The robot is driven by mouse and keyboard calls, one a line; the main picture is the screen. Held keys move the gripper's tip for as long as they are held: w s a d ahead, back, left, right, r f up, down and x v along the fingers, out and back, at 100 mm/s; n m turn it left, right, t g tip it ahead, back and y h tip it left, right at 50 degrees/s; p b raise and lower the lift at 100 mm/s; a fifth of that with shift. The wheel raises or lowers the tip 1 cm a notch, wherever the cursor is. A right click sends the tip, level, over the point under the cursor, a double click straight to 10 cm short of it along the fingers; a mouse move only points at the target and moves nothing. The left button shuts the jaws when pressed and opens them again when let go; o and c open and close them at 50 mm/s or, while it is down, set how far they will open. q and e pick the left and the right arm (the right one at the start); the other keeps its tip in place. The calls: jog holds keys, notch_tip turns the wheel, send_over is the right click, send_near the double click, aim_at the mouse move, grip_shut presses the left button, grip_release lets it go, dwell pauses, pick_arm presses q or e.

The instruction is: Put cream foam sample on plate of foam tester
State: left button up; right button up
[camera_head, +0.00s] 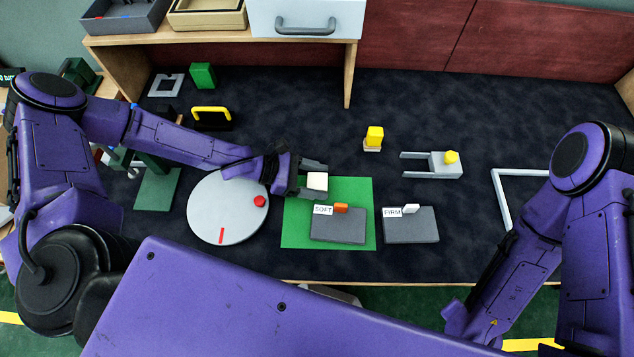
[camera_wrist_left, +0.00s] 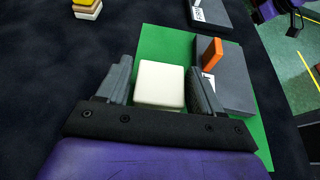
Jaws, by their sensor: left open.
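The cream foam sample (camera_head: 317,181) is a pale block on the green mat (camera_head: 361,191). In the left wrist view the foam sample (camera_wrist_left: 160,85) stands between the two fingers, with a gap on each side. My left gripper (camera_head: 316,178) is open around it; the left wrist view also shows this gripper (camera_wrist_left: 161,78). A green stand with a flat base plate (camera_head: 157,190) is at the left, partly behind my left arm; I cannot tell for sure that it is the foam tester. My right gripper is not clearly visible in the head view.
A round grey disc (camera_head: 225,222) with red marks lies left of the mat. A SOFT block (camera_head: 338,231) with an orange tab is close by the sample, and a FIRM block (camera_head: 412,228) is further right. Yellow-topped blocks (camera_head: 374,137) stand behind. Dark table is clear between.

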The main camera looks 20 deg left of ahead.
aim_at(329, 188)
pick_arm(q)
jog(key=x, duration=0.3)
jog(key=shift+d, duration=0.25)
jog(key=c, duration=0.8)
